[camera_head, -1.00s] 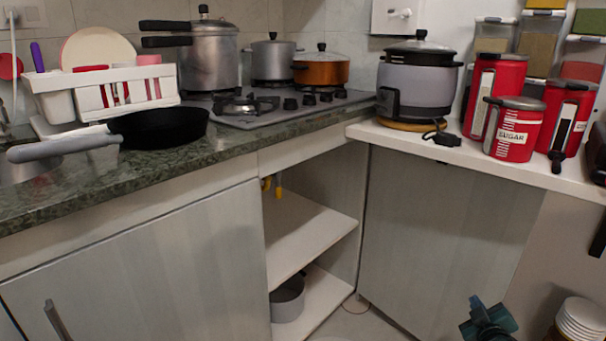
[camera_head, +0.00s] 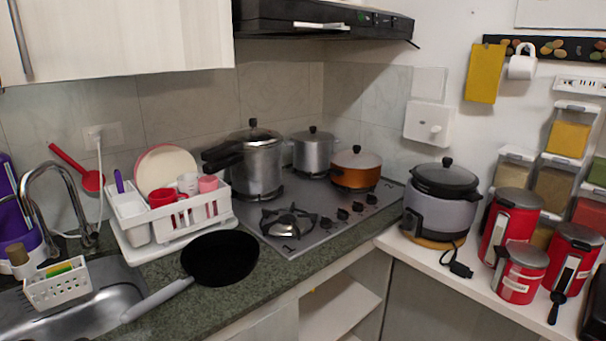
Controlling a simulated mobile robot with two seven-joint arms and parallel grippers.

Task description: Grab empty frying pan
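The frying pan (camera_head: 220,258) is black and round, with a long grey handle (camera_head: 157,300). It sits on the dark green stone counter, just in front of the white dish rack, and left of the gas hob. I see nothing inside its dark bowl. Its handle points toward the lower left, and the end comes over the right edge of the sink. Neither of my grippers shows in this view, and nothing is seen touching the pan.
The white dish rack (camera_head: 190,222) holds cups and a plate behind the pan. The metal sink (camera_head: 85,310) and curved tap (camera_head: 55,180) are at the left. The hob (camera_head: 325,225) carries several pots. A rice cooker (camera_head: 438,215) and red canisters (camera_head: 518,275) stand at the right.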

